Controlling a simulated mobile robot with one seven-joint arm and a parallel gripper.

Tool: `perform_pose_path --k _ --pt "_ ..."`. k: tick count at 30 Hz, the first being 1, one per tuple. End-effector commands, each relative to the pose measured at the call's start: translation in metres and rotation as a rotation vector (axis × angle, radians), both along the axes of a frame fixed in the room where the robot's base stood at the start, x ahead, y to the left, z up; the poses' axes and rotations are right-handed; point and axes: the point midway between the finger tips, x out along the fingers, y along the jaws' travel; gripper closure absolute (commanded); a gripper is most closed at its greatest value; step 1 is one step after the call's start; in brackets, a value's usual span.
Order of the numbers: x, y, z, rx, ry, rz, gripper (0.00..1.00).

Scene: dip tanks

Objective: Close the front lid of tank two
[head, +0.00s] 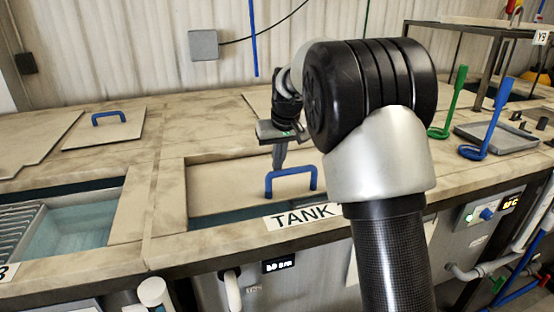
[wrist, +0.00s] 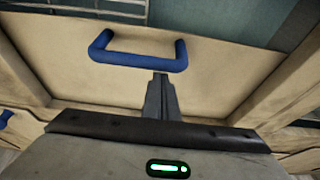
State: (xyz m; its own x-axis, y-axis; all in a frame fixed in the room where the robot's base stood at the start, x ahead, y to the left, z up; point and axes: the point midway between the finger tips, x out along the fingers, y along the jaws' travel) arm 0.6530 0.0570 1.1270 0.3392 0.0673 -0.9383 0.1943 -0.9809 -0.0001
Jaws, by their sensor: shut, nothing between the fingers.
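The tank marked "TANK" (head: 300,217) is at the middle of the head view; my arm hides the rest of its label. Its beige lid (head: 222,183) lies in the opening, with a strip of dark liquid showing along the front edge. A blue handle (head: 291,172) stands near the lid's front edge. The wrist view also shows the lid (wrist: 215,75) and handle (wrist: 138,58), with liquid (wrist: 190,14) beyond. My gripper (head: 279,166) is shut and empty, pointing down behind the handle. Its fingertips (wrist: 160,76) appear close to the handle; whether they touch it, I cannot tell.
An open tank with blue liquid (head: 75,235) and a wire rack is at left, its blue-handled back lid (head: 105,130) lying behind. Green (head: 449,105) and blue (head: 487,120) upright hooks and a grey tray (head: 497,137) stand at right. The counter between the tanks is clear.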

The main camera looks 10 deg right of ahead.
Motion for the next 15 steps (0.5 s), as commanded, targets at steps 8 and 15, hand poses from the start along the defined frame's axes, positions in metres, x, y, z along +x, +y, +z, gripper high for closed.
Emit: perform_pose_path --k 8,15 --pt "-0.013 -0.003 -0.002 0.002 -0.002 -0.001 1.0" --pt "-0.07 -0.015 -0.003 0.001 -0.002 -0.002 1.0"
